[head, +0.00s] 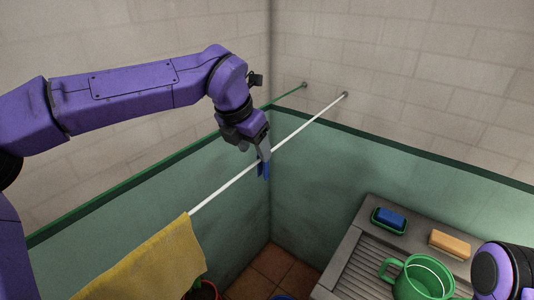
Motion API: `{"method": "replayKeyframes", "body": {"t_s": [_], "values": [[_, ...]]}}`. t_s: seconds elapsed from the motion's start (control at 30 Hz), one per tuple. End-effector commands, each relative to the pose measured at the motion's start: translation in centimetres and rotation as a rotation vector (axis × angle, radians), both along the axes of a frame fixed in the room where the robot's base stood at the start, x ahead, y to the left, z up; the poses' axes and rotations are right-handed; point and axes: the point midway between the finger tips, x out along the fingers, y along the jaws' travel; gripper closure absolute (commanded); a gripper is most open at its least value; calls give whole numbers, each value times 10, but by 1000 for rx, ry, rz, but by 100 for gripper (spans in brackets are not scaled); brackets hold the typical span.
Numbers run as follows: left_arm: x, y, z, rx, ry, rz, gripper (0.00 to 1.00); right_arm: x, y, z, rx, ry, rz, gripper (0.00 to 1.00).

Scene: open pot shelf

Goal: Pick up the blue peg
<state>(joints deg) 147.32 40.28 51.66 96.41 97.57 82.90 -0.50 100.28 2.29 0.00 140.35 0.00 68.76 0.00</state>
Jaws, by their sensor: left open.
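A small blue peg (263,173) shows at the white line (222,187), hanging down just below it. My left gripper (263,156) is open and points down at the peg, with its fingers at the peg's upper part. The fingers hide that upper part, so I cannot tell whether they touch it. My right gripper is out of view; only a purple part of my right arm shows at the bottom right.
A yellow cloth (150,262) hangs from the white line at the lower left. On the grey draining board (352,262) at the right are a green mug (408,283), a blue sponge in a green dish (376,224) and an orange block (450,243). Walls stand close behind the line.

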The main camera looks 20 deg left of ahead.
Motion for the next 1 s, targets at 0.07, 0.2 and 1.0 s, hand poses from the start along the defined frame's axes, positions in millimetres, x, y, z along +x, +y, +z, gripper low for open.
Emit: {"method": "replayKeyframes", "body": {"t_s": [0.07, 0.2, 1.0], "values": [[6, -2, -11, 0, 3, 0, 45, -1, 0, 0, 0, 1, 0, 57], [21, -7, -28, 1, 9, 0, 45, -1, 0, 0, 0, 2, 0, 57], [43, -17, -64, 0, 8, 1, 99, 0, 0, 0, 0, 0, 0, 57]]}}
